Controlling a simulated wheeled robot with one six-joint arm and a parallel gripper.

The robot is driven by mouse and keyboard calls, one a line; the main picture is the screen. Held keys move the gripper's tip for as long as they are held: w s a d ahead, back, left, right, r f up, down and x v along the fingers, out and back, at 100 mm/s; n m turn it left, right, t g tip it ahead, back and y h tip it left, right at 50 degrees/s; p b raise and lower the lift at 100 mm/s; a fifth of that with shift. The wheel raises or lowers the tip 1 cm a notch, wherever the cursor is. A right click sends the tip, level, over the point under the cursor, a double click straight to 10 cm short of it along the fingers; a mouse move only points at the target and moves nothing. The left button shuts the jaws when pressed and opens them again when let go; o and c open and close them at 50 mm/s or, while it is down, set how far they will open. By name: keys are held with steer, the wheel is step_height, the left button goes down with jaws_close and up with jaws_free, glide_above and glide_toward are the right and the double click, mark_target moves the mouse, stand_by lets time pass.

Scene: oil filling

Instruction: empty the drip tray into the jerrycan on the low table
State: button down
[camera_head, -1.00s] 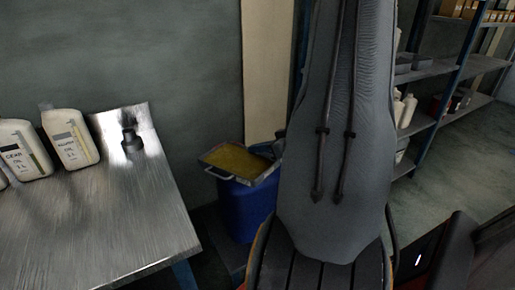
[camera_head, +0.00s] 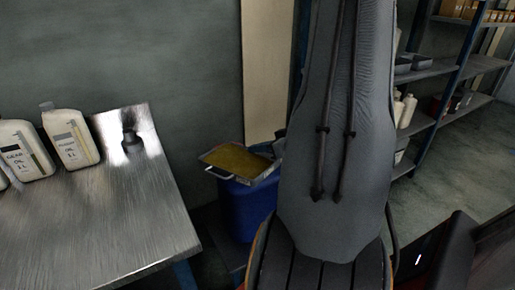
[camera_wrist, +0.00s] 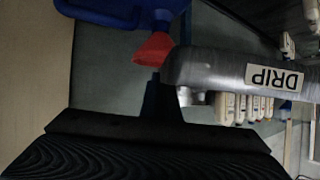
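The drip tray (camera_head: 207,158) is a shallow metal pan with yellow-brown oil in it and a handle at its left end. In the head view it looks about level, above the blue jerrycan (camera_head: 240,208), with its right end behind my arm. In the wrist view, which is upside down, the tray (camera_wrist: 215,68) shows its DRIP label close to my gripper (camera_wrist: 165,95). My gripper appears shut on the tray; the grip itself is hidden. A red funnel (camera_wrist: 153,49) stands in the jerrycan (camera_wrist: 95,10), close to one tray corner.
A wall stands behind the jerrycan. Shelving (camera_head: 435,70) with boxes and containers is at right, with open floor (camera_head: 465,145) beside it.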

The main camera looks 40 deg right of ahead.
steer(key=shift+w+d+r+m+g+p, duration=0.15)
steer(key=shift+r+g+p, duration=0.3)
steer(key=shift+p, duration=1.4)
steer(key=shift+w+a+r+m+g+p, duration=0.2)
steer(key=shift+r+p, duration=0.3)
steer(key=shift+p, duration=1.3)
steer(key=shift+w+d+r+m+g+y+p, duration=0.25)
steer(key=shift+r+g+p, duration=0.4)
steer(key=shift+p, duration=2.2)
steer(key=shift+w+d+r+m+g+y+p, duration=0.2)
steer(key=shift+r+g+p, duration=0.4)
steer(key=shift+p, duration=2.25)
